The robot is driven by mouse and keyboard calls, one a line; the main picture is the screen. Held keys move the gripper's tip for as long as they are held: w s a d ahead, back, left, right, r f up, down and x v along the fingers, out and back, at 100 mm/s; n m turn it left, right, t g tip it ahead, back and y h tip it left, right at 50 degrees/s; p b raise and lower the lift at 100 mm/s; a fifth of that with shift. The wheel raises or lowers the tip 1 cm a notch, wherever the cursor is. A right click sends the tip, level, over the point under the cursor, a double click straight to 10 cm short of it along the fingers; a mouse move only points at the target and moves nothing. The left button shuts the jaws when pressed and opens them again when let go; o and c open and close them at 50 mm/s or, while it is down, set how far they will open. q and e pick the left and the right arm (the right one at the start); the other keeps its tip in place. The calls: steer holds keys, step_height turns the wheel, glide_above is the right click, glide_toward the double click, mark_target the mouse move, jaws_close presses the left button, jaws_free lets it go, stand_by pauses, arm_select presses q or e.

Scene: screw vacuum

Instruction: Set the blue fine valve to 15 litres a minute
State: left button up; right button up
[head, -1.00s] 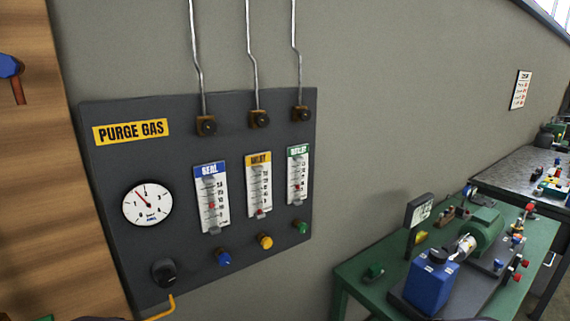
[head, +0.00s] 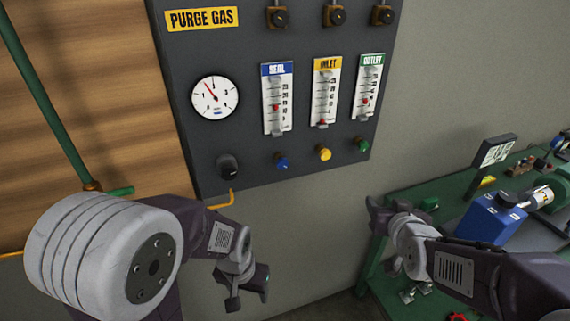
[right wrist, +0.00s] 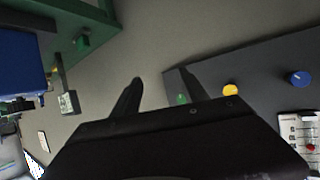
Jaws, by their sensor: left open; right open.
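The blue fine valve (head: 282,162) is a small knob on the dark purge gas panel, below the blue-labelled SEAL flow tube (head: 277,98). A red float sits partway up that tube's scale; the exact reading is too small to tell. The blue knob also shows in the right wrist view (right wrist: 300,78), at the right. My left gripper (head: 246,292) is below the panel, open and empty, apart from the knob. My right gripper (head: 380,215) is open, right of and below the panel. Its two fingers (right wrist: 155,90) show empty in the right wrist view.
A yellow knob (head: 324,154) and a green knob (head: 361,145) sit right of the blue one. A black knob (head: 228,166) and round gauge (head: 215,97) are left of it. A green bench (head: 405,222) with a blue pump (head: 490,216) stands at the right.

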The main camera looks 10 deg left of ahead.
steer(key=a+r+n+t+y+b, duration=0.2)
steer(key=a+r+t+y+b, duration=0.15)
steer(key=a, duration=0.55)
steer(key=n+g+y+b, duration=0.1)
steer(key=n+y+b, duration=0.2)
steer(key=y, duration=0.2)
glide_toward(283, 165)
steer(key=shift+h, duration=0.25)
steer(key=p+x, duration=0.1)
steer(key=x, duration=0.7)
steer(key=shift+w+a+r, duration=0.2)
arm_select(q)
step_height(283, 165, down, 8)
steer(key=shift+f, duration=0.25)
arm_select(e)
steer(key=shift+c, duration=0.3)
